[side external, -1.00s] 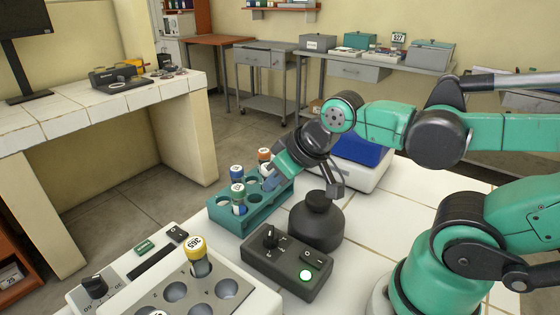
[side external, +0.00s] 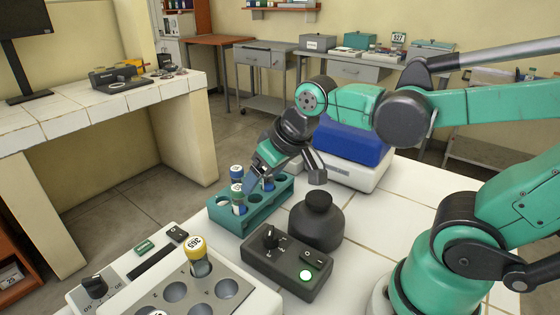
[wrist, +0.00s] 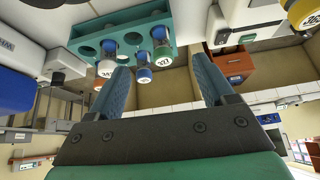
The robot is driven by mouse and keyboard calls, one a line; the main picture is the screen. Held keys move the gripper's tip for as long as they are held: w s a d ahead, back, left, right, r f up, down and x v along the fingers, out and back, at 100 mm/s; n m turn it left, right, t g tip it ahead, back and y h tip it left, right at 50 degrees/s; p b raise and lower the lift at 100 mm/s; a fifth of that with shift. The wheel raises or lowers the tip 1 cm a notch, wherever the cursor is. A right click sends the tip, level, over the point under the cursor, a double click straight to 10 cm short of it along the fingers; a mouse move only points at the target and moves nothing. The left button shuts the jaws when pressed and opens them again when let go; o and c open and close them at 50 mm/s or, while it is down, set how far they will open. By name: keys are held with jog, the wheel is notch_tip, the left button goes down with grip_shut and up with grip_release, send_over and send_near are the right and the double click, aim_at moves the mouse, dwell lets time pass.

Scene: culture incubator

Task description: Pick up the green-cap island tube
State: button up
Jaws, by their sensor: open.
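The green-cap tube (side external: 238,194) stands upright in the teal rack (side external: 250,224) on the white tiled table. It also shows in the wrist view (wrist: 162,59), where its cap lies between the two fingertips, nearer the right one. My gripper (side external: 254,181) is open and tilted over the rack, with its fingers close to this tube. In the wrist view my gripper (wrist: 159,70) holds nothing, and its blue fingers spread on either side of a blue-cap tube (wrist: 143,74) and the green-cap tube. Whether a finger touches a tube cannot be told.
In the wrist view, an orange-cap tube (wrist: 106,68) and a second blue-cap tube (wrist: 158,34) stand in the rack. A black bottle (side external: 317,220) and a dark control box (side external: 286,270) stand near the rack. A yellow-cap tube (side external: 198,255) sits in the front block.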

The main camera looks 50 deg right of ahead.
aim_at(238, 188)
jog(key=w+f+g, duration=0.1)
jog(key=w, duration=0.1)
jog(key=w+m+g, duration=0.1)
jog(key=w+f, duration=0.1)
jog(key=w, duration=0.1)
jog(key=shift+w+f+m+g, duration=0.3)
jog(key=shift+w+g, duration=0.05)
jog(key=shift+g, duration=0.05)
jog(key=shift+w+f, duration=0.25)
jog(key=shift+f, duration=0.2)
jog(key=shift+x, duration=2.45)
jog(key=shift+s+d, duration=0.1)
grip_shut()
